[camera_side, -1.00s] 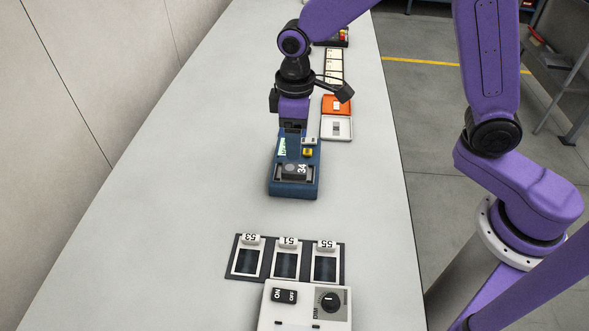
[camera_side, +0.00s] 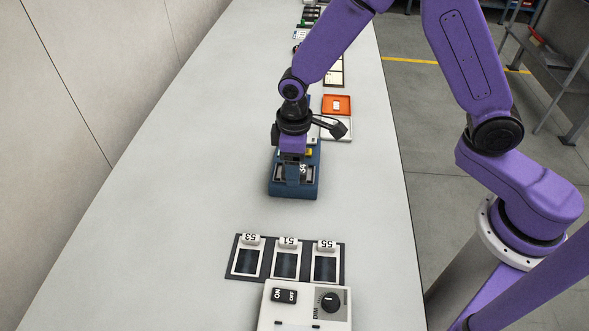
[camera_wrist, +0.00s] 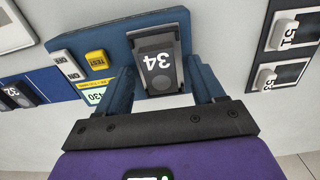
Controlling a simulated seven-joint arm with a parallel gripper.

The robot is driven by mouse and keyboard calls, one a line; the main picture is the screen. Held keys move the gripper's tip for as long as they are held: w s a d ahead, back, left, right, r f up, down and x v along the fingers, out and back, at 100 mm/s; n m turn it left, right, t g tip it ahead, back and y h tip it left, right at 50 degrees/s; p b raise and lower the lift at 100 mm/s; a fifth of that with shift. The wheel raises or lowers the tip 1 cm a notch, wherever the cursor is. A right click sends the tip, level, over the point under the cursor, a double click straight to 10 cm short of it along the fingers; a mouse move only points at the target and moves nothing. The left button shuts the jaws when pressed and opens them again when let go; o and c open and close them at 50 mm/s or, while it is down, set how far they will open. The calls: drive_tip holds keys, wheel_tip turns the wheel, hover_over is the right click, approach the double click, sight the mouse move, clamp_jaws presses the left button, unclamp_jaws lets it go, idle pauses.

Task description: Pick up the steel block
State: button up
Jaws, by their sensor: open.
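A grey block (camera_wrist: 157,72), taken here as the steel block, sits in the bay of a blue fixture (camera_side: 294,192). My gripper (camera_side: 292,174) is open, low over the fixture's near end. In the wrist view its two fingers (camera_wrist: 162,84) stand left and right of the block, with the block between them in the picture. I cannot tell whether either finger touches it. In the side view my gripper hides most of the block.
The fixture carries a yellow TEST button (camera_wrist: 96,60) and ON/OFF keys (camera_wrist: 68,65). A rack with dark slots (camera_side: 286,262) and a white control box (camera_side: 305,310) stand nearer the camera. An orange-lidded case (camera_side: 337,104) lies behind, right. The table's left is clear.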

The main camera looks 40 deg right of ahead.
clamp_jaws()
drive_tip(key=shift+r, duration=0.1)
